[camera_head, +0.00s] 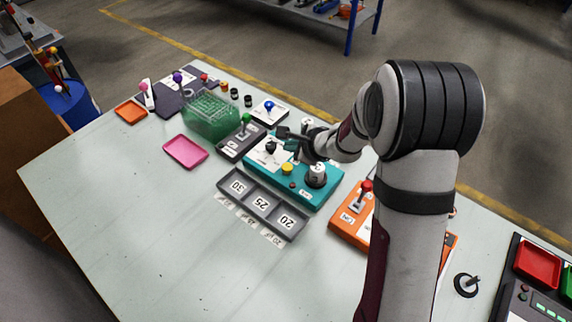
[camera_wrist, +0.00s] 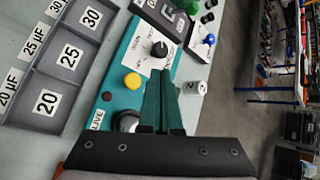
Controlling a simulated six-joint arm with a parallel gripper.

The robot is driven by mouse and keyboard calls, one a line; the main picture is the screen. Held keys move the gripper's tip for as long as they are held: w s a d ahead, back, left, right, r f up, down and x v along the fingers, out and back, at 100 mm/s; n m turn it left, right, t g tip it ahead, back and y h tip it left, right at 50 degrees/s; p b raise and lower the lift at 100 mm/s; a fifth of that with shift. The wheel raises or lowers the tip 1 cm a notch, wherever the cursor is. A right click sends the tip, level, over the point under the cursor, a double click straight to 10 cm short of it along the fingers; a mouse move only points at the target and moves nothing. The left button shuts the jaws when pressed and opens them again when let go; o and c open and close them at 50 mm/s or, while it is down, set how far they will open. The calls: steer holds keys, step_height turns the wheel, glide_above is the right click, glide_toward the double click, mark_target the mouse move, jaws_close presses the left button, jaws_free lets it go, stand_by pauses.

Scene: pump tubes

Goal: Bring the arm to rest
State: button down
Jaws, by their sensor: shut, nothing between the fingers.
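My gripper (camera_head: 284,133) is over the back part of the teal control box, near its black rotary knob (camera_head: 271,147). In the wrist view my gripper (camera_wrist: 161,78) has its two dark green fingers together, with nothing between them. The teal box (camera_wrist: 118,97) lies below, with the knob (camera_wrist: 159,49) ahead of the fingertips and a yellow button (camera_wrist: 132,81) to their left. I cannot tell the exact height of the fingertips above the box. Part of the box is hidden behind my gripper and wrist.
A grey tray (camera_head: 248,202) marked 30, 25 and 20 lies in front of the box. A green rack (camera_head: 210,115), a pink tray (camera_head: 186,151) and an orange box with a red lever (camera_head: 350,220) are nearby. The table's front left (camera_head: 130,230) is clear.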

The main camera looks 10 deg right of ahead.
stand_by(0.4)
steer(key=s+a+r+n+g+y, duration=0.3)
steer(key=s+a+r+n, duration=0.6)
steer(key=s+r, duration=0.3)
steer(key=s+d+f+n+g+h, duration=0.1)
steer(key=s+d+n+g+h, duration=0.1)
steer(key=s, duration=1)
steer(key=s+d+f+n+g+h, duration=0.1)
steer(key=s+d+n+g+h, duration=0.2)
steer(key=s, duration=0.9)
steer(key=d+n, duration=0.2)
steer(key=d, duration=0.1)
steer(key=shift+s+f, duration=0.2)
steer(key=shift+f, duration=0.1)
